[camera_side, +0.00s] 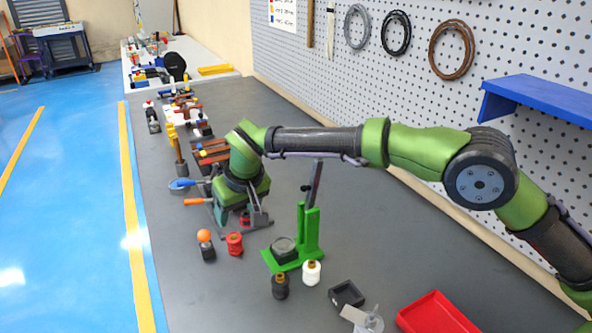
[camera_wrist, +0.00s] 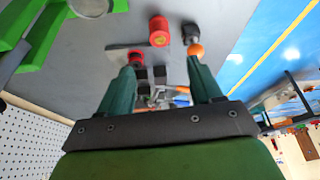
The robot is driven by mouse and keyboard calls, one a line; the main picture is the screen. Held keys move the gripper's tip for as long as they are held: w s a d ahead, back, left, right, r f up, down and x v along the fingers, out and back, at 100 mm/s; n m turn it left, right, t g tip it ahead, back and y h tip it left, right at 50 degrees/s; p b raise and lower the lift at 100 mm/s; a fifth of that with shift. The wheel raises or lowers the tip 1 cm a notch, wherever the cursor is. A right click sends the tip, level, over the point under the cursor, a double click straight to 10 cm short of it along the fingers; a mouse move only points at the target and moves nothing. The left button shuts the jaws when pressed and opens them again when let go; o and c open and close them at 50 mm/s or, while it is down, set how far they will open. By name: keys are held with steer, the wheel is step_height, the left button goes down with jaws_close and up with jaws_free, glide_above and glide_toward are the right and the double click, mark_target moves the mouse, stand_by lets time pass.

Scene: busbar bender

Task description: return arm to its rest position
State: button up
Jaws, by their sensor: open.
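My gripper (camera_side: 240,214) points down over the workbench, at the near end of the row of tools in the side view. In the wrist view, its two dark green fingers stand apart (camera_wrist: 160,78), and nothing is clearly held between them. The green bender (camera_side: 308,237) stands upright to the right of my gripper, with its dark lever raised. A corner of its green frame shows at the upper left of the wrist view (camera_wrist: 40,38). The arm is stretched out from the right over the bench. Whether the fingertips touch anything below is hidden.
A red cylinder (camera_side: 234,244) and an orange-topped black piece (camera_side: 206,246) stand near my gripper. A black bottle (camera_side: 280,287), a white bottle (camera_side: 312,273), a black box (camera_side: 346,294) and a red tray (camera_side: 436,314) are nearer the camera. A pegboard wall (camera_side: 400,100) borders the bench.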

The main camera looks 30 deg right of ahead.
stand_by(0.3)
steer(key=s+d+r+m+t, duration=0.1)
steer(key=s+d+r, duration=0.4)
steer(key=s+d, duration=1)
steer(key=s+d+r+m+t+y, duration=0.1)
steer(key=s+d+r+m, duration=0.3)
steer(key=s+d, duration=1.1)
step_height(320, 180, up, 2)
steer(key=shift+s+d+r+m+t, duration=0.15)
steer(key=shift+r+m+t, duration=0.05)
steer(key=shift+m+t, duration=0.1)
